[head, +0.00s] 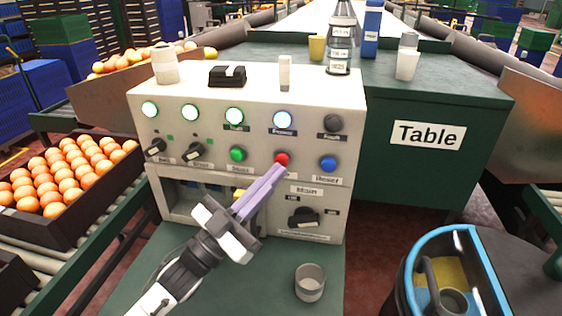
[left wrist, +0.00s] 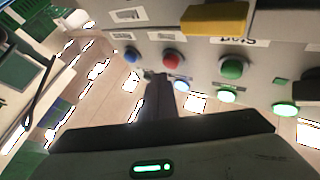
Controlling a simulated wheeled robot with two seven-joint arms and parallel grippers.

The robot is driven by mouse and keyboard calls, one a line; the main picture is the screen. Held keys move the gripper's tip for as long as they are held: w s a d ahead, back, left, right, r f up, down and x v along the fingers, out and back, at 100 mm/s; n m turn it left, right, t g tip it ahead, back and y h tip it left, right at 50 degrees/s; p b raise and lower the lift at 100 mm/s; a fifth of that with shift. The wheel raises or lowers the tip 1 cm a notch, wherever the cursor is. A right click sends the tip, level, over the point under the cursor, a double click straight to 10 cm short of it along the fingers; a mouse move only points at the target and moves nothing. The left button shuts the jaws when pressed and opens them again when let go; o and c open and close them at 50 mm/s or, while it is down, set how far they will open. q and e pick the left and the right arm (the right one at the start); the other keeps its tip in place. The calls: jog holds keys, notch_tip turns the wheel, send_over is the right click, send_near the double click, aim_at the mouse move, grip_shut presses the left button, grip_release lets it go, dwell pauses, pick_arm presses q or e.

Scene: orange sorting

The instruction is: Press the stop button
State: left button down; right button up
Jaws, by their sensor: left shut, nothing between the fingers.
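The red stop button (head: 281,158) is on the front of the white control panel (head: 257,181), between the green button (head: 237,154) and the blue button (head: 328,163). My left gripper (head: 281,169) is shut and empty, with its purple-grey fingers reaching up to the red button's lower edge. I cannot tell whether they touch it. My right gripper is not in view.
Lit round lamps (head: 234,116) line the panel's upper row, and a black rotary switch (head: 303,217) sits low. A grey cup (head: 310,281) stands on the green surface in front. A green table (head: 452,175) stands behind.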

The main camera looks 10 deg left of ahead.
pick_arm(q)
jog(key=shift+w, duration=0.15)
jog(key=shift+w, duration=0.3)
jog(key=shift+w, duration=0.55)
dwell(0.7)
jog(key=shift+s, duration=0.15)
jog(key=shift+s+p, duration=0.35)
jog(key=shift+s, duration=0.5)
jog(key=s+p, duration=0.2)
jog(key=s, duration=0.3)
dwell(0.3)
